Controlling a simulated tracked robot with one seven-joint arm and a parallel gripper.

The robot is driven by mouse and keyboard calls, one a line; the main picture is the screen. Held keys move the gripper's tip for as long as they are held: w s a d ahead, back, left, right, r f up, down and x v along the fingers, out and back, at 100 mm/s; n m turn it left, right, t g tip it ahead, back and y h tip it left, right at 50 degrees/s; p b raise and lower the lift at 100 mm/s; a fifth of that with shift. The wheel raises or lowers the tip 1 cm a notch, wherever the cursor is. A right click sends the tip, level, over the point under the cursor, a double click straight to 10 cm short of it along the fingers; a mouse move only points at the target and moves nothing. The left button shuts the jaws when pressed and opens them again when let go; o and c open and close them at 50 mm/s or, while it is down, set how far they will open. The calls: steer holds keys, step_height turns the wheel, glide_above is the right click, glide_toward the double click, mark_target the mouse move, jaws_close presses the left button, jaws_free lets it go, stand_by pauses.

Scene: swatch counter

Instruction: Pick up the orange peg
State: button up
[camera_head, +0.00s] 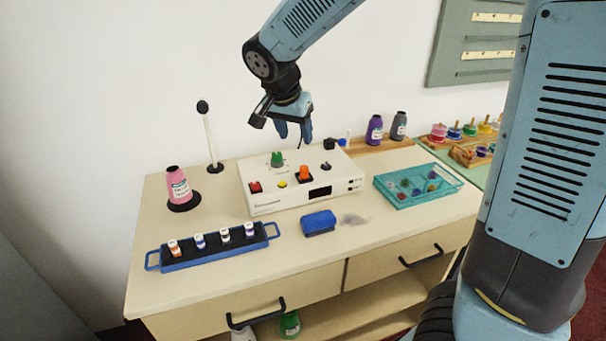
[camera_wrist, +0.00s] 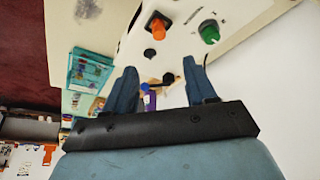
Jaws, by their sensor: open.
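The orange peg (camera_head: 304,172) stands on top of the white control box (camera_head: 262,204), in a dark square seat. In the wrist view the orange peg (camera_wrist: 157,26) is beyond my fingertips, near the top edge. My gripper (camera_head: 294,133) is open and empty above the back of the box, apart from the peg. In the wrist view my gripper (camera_wrist: 160,70) shows two blue fingers spread apart with nothing between them.
The box also carries a red part (camera_head: 255,187), a yellow button (camera_head: 282,184) and a dark display. A pink bottle (camera_head: 179,185) and a thin post stand left. A blue rack (camera_head: 205,259) and a blue block (camera_head: 318,223) are in front; a teal tray (camera_head: 428,201) is right.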

glide_above(304, 167)
steer(key=s+a, duration=0.1)
steer(key=s, duration=0.1)
step_height(304, 167, down, 7)
steer(key=shift+w+f, duration=0.15)
steer(key=shift+f, duration=0.05)
steer(key=shift+x, duration=2.65)
steer(key=shift+a, duration=0.1)
steer(key=shift+c, duration=0.3)
jaws_close()
